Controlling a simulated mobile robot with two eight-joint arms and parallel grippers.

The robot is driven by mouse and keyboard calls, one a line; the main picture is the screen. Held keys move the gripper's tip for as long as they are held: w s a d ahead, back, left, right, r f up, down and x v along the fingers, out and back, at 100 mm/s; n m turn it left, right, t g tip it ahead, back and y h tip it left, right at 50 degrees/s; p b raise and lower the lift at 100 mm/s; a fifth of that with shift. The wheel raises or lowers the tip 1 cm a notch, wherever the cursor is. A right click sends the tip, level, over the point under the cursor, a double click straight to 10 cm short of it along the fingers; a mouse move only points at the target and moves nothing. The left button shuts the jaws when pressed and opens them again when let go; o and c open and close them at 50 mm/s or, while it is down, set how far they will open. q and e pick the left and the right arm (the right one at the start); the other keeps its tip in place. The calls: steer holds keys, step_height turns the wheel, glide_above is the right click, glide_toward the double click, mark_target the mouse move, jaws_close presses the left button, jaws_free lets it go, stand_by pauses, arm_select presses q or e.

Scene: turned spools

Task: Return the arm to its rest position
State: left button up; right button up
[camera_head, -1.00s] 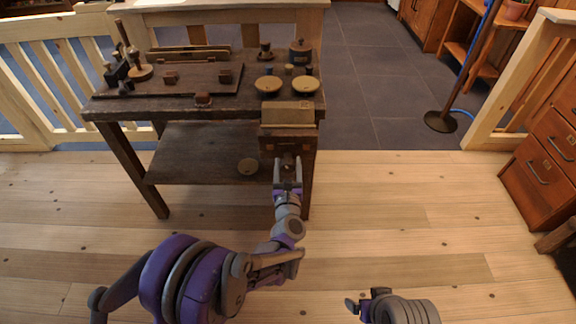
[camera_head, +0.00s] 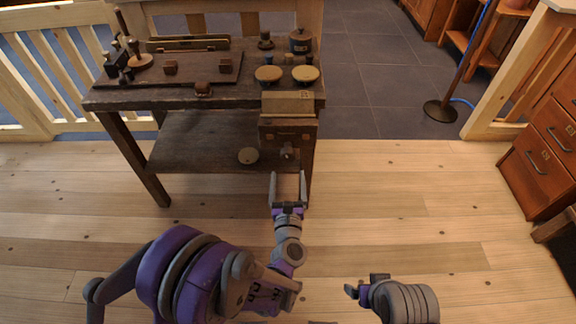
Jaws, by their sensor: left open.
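My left gripper (camera_head: 287,188) is open and empty, with its two fingers apart. It is in front of the dark workbench (camera_head: 120,103), below the wooden vise (camera_head: 288,132) at the bench's front right, and apart from it. My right gripper (camera_head: 366,287) shows only in part at the bottom, right of the middle; whether its jaws are open I cannot tell.
Two round yellowish discs (camera_head: 305,74) (camera_head: 269,74) and several small turned pieces stand on the bench top. A drawer cabinet (camera_head: 540,160) stands at the right. The plank floor (camera_head: 420,200) between is clear.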

arm_select(q)
steer(key=shift+s, duration=0.65)
